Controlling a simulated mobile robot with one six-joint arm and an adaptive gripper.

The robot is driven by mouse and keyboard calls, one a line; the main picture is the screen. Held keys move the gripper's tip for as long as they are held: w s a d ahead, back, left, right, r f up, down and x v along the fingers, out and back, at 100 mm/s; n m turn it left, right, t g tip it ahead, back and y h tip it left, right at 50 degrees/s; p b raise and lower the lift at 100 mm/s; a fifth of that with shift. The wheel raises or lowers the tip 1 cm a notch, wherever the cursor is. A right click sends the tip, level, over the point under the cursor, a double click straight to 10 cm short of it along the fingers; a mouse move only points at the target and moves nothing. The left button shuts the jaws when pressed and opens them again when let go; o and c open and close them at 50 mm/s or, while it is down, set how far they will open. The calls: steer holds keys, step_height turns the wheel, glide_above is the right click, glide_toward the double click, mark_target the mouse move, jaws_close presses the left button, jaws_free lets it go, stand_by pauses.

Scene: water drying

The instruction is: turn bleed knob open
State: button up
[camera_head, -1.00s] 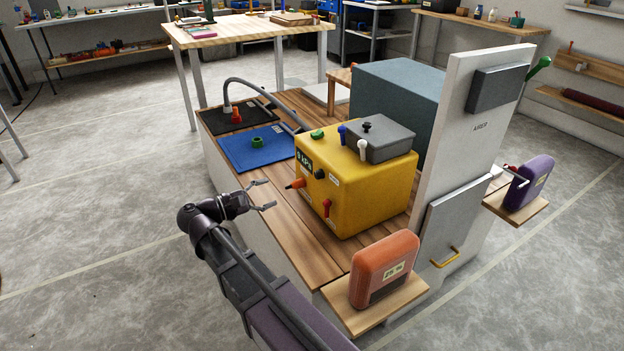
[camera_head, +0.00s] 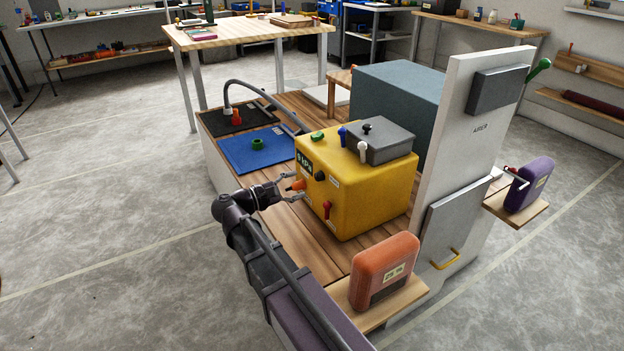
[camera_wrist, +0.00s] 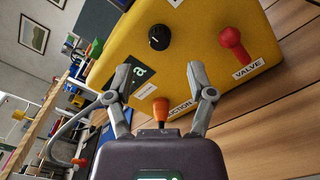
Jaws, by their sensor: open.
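The yellow box (camera_head: 370,195) has several controls on its front face. A round black knob (camera_head: 319,175) sits there; it also shows in the wrist view (camera_wrist: 159,37). I cannot read a bleed label on it. My gripper (camera_head: 296,187) is open and empty, close to the front face. In the wrist view its fingertips (camera_wrist: 160,72) point toward the black knob, apart from it. An orange fitting (camera_wrist: 160,110) by the "SUCTION" label lies between the fingers, apparently not gripped. A red handle (camera_wrist: 231,40) labelled "VALVE" is to the right.
A blue mat (camera_head: 240,152) with a green ring lies left of the box. A grey lidded case (camera_head: 385,145) sits on the box beside blue and white levers. An orange device (camera_head: 384,270) stands at the bench's front corner. Bare planks (camera_head: 310,240) lie before the box.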

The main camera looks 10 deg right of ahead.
mark_target(316, 178)
steer(key=shift+x, duration=2.8)
jaws_close()
steer(key=shift+a, duration=0.1)
